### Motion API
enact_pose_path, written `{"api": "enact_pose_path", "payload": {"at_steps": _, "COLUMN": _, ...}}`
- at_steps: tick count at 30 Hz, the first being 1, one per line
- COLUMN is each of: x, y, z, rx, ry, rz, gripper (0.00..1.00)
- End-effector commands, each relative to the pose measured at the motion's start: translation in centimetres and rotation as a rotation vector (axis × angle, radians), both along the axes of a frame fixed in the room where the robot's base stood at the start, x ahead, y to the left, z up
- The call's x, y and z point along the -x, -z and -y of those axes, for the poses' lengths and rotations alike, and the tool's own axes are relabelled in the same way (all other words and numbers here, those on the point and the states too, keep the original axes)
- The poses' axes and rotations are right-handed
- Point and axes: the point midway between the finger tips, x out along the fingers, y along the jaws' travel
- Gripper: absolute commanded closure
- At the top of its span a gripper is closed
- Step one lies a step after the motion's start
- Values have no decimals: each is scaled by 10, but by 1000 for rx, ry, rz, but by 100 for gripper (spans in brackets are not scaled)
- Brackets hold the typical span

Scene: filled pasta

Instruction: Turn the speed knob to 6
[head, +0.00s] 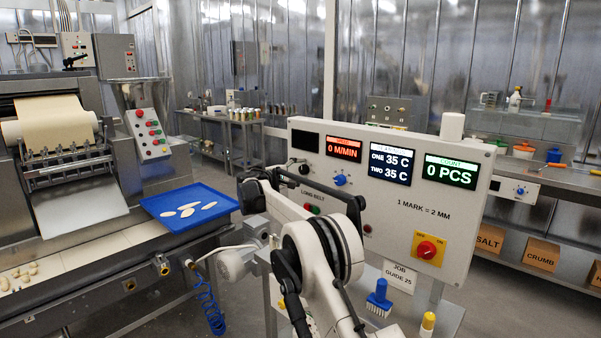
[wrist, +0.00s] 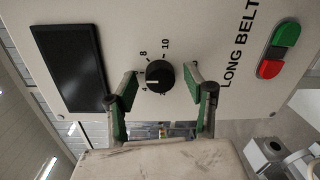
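A round black knob (wrist: 160,75) sits on the pale panel (wrist: 225,25) in the wrist view, with printed numbers around it, including 8, 10 and 4. A pale mark shows on its lower left, toward the 4, but the exact setting is hard to read. My gripper (wrist: 164,82) is open, with one green-padded finger on each side of the knob and a visible gap at each side. In the head view a small black knob (head: 304,169) shows under the dark screen, just above my arm. An orange display (head: 343,149) reads 0 M/MIN.
Green and red buttons (wrist: 278,48) sit by the LONG BELT label. The dark screen (wrist: 72,66) is left of the knob. A blue knob (head: 340,180) and a red knob (head: 426,249) are elsewhere on the panel. A blue tray (head: 190,203) stands left.

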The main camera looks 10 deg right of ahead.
Motion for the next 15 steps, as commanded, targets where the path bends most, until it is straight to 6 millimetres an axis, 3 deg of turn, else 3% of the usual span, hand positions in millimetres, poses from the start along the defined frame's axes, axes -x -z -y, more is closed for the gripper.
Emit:
{"api": "enact_pose_path", "payload": {"at_steps": 8, "x": 1, "y": 0, "z": -2, "rx": 1, "ry": 0, "rz": 1, "gripper": 52}}
{"api": "enact_pose_path", "payload": {"at_steps": 15, "x": 18, "y": -2, "z": -27, "rx": 1, "ry": -3, "rz": 0, "gripper": 52}}
